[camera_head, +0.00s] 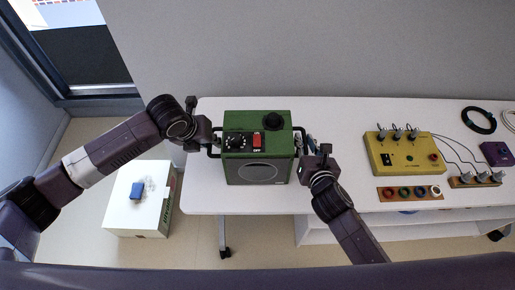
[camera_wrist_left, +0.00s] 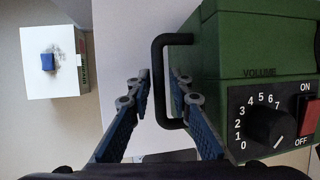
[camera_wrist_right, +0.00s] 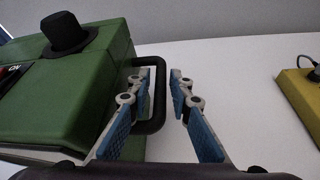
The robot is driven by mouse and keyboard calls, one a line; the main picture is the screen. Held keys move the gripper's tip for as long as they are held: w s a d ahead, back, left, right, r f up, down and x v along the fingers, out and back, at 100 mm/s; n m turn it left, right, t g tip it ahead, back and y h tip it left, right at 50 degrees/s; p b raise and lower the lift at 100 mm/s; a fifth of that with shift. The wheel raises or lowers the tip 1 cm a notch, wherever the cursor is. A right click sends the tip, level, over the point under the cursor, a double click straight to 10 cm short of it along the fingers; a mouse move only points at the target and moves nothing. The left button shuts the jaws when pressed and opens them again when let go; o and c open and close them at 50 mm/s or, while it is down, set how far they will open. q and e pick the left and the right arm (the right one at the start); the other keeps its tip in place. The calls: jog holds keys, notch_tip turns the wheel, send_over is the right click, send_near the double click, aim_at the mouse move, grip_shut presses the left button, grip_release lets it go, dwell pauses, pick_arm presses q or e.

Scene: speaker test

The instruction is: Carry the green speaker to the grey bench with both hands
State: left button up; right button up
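The green speaker (camera_head: 258,172) stands upright on the white table (camera_head: 205,195), with a black knob on top, a dial, a red switch and a black handle on each side. My left gripper (camera_head: 213,138) is at its left handle. In the left wrist view its fingers are apart, one on each side of the handle bar (camera_wrist_left: 159,85), with gaps showing. My right gripper (camera_head: 306,147) is at the right handle. In the right wrist view its open fingers stand either side of that handle bar (camera_wrist_right: 160,95). I cannot make out a grey bench in these views.
A yellow control box (camera_head: 405,155) with cables, a wooden strip with rings (camera_head: 410,193), a purple box (camera_head: 496,153) and a black cable coil (camera_head: 478,120) are on the table's right. A white box (camera_head: 145,205) with a blue item (camera_head: 137,190) stands on the floor at left.

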pick_arm(q)
grip_shut()
pick_arm(e)
grip_shut()
